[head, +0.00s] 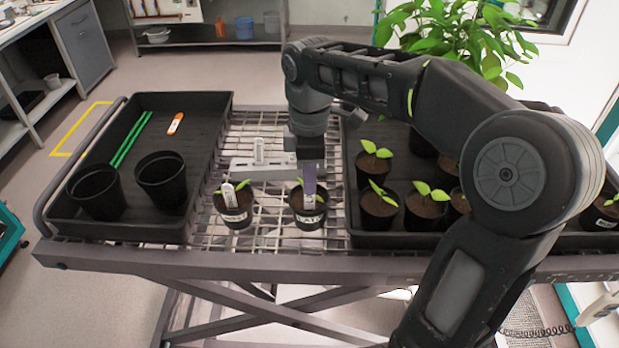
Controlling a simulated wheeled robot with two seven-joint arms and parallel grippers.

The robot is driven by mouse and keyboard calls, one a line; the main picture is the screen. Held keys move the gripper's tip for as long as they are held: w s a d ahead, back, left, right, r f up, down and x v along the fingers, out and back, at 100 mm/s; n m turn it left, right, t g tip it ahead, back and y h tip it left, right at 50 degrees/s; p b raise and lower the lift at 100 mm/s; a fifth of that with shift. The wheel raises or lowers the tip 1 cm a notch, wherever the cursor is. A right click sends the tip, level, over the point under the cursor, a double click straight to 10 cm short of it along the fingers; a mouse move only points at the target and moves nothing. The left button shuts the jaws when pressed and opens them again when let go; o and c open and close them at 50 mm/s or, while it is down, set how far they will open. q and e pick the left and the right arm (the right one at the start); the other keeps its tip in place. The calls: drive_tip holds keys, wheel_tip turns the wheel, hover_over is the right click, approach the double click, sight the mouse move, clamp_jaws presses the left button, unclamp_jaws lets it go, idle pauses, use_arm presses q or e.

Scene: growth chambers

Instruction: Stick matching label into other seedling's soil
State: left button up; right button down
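Two black pots with small green seedlings stand side by side on the wire-top cart. The left seedling pot (236,214) has a white label (228,195) upright in its soil. The right seedling pot (308,216) has a white label (309,201) standing at its soil, with its upper part hidden by my gripper. My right gripper (310,184) points down right over this pot, its fingertips at the label. One finger covers the other, so I cannot see whether they are closed on the label. My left gripper is out of view.
A left tray (213,112) holds two empty pots (161,181), green sticks (131,138) and an orange-white item (175,123). A right tray (385,238) holds several seedlings, partly behind my arm.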

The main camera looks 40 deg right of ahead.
drive_tip(key=shift+f, duration=0.15)
drive_tip(key=shift+f+b, duration=0.35)
drive_tip(key=shift+f, duration=0.1)
idle(0.4)
drive_tip(key=c, duration=1.5)
unclamp_jaws()
drive_tip(key=shift+c, duration=0.2)
